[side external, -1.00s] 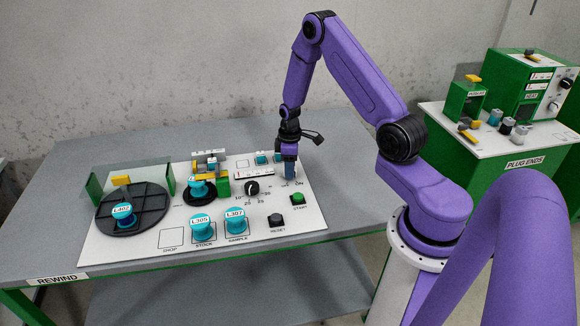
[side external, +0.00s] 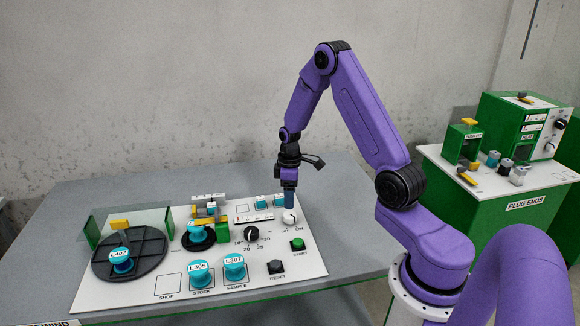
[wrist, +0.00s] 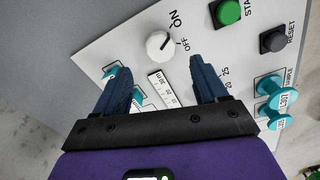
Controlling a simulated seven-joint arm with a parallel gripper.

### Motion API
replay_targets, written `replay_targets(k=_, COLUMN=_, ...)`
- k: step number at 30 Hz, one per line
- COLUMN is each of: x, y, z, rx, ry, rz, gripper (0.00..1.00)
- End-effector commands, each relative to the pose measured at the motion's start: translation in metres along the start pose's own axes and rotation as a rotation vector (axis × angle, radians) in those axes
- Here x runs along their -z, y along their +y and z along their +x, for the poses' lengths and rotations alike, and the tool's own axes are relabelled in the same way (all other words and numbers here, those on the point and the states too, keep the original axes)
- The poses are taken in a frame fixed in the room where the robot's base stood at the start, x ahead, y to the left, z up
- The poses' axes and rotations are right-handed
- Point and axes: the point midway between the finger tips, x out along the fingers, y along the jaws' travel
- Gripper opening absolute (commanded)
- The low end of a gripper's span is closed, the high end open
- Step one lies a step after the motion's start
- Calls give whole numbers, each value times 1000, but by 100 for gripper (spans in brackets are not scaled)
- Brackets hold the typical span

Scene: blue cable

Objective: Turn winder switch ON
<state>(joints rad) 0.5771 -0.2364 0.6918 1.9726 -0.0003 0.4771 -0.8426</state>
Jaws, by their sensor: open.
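The winder switch is a round white knob (side external: 289,217) at the back right of the white panel. It also shows in the wrist view as a white knob (wrist: 159,47) with ON and OFF printed beside it. A small dark mark shows on the knob; I cannot tell for sure which label it points at. My gripper (side external: 289,204) points straight down just above the switch, apart from it. In the wrist view my gripper (wrist: 158,78) has its two blue fingers spread wide with nothing between them.
On the panel (side external: 130,295) are a dark dial (side external: 251,234), a green START button (side external: 298,243), a black RESET button (side external: 276,266) and several teal spools. A dark turntable (side external: 130,258) is at the left. The PLUG ENDS bench (side external: 530,215) stands apart at the right.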

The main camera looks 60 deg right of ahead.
Motion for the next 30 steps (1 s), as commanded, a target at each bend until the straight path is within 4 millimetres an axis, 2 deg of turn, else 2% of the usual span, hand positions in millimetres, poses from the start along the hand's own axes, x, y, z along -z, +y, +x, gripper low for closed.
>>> replay_targets(k=9, x=1, y=1, z=-63, rx=-4, ry=3, rz=-1, gripper=72)
replay_targets(k=15, x=1, y=0, z=-92, rx=-3, ry=2, rz=-2, gripper=72)
replay_targets(k=21, x=0, y=0, z=-104, rx=-1, ry=0, rz=-1, gripper=72)
replay_targets(k=30, x=0, y=0, z=-105, rx=0, ry=0, rz=-1, gripper=72)
